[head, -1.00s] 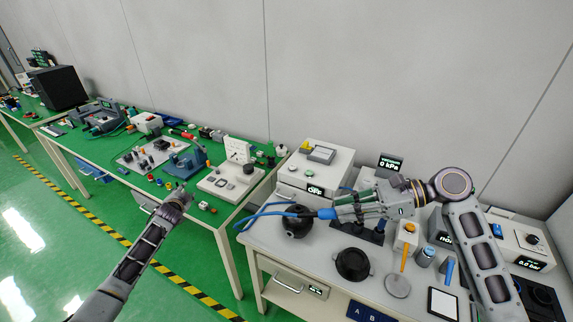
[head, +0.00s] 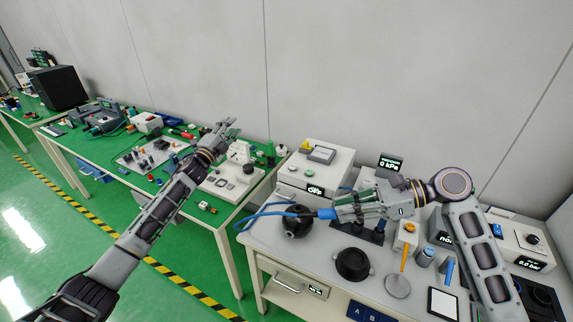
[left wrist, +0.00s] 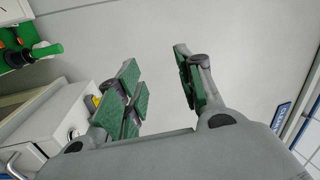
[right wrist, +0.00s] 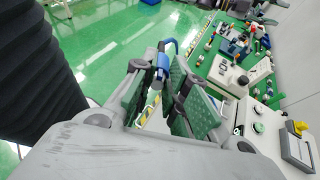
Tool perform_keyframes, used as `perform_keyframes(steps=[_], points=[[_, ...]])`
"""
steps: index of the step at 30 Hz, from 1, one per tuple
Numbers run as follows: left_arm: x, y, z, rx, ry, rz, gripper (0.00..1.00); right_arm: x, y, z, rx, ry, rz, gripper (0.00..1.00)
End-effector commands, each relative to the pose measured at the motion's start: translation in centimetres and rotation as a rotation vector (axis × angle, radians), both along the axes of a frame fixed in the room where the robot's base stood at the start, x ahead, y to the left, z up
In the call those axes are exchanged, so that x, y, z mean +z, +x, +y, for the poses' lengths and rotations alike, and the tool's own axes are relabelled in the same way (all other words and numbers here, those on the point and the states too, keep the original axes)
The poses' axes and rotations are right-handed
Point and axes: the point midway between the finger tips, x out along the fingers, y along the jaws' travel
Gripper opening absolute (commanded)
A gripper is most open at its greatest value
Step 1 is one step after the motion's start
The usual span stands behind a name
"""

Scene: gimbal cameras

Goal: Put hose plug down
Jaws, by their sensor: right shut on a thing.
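The blue hose plug (head: 326,213) is at the tip of my right gripper (head: 345,212), above the left part of the white-topped table. The plug also shows between the fingers in the right wrist view (right wrist: 163,62). A blue hose (head: 268,209) runs from it to the left and loops down. My right gripper is shut on the plug. My left gripper (head: 226,128) is raised over the green bench, and its fingers are apart and empty in the left wrist view (left wrist: 160,85).
Below the plug are a black round pot (head: 296,222) and a black bowl (head: 353,264) on the white table (head: 322,266). A white box (head: 318,165) stands behind. The green bench (head: 228,212) at left holds several parts.

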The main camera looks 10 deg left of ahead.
Motion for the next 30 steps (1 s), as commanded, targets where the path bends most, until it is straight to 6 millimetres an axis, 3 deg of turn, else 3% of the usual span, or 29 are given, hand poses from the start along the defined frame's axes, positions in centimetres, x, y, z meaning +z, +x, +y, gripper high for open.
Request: perform_keyframes(steps=[3, 8, 18, 24, 30], points=[[3.2, -0.2, -3.2, -0.083, 0.059, -0.077, 0.37, 0.0, 0.0, 0.0, 0.0, 0.0, 0.0, 0.0], [6.8, -1.1, -7.6, -0.196, 0.143, -0.174, 0.37, 0.0, 0.0, 0.0, 0.0, 0.0, 0.0, 0.0], [13.1, -5.2, -17.2, -0.462, 0.355, -0.387, 0.37, 0.0, 0.0, 0.0, 0.0, 0.0, 0.0, 0.0], [15.3, -8.7, -22.4, -0.631, 0.5, -0.504, 0.37, 0.0, 0.0, 0.0, 0.0, 0.0, 0.0, 0.0], [16.3, -12.5, -26.6, -0.796, 0.654, -0.607, 0.37, 0.0, 0.0, 0.0, 0.0, 0.0, 0.0, 0.0]])
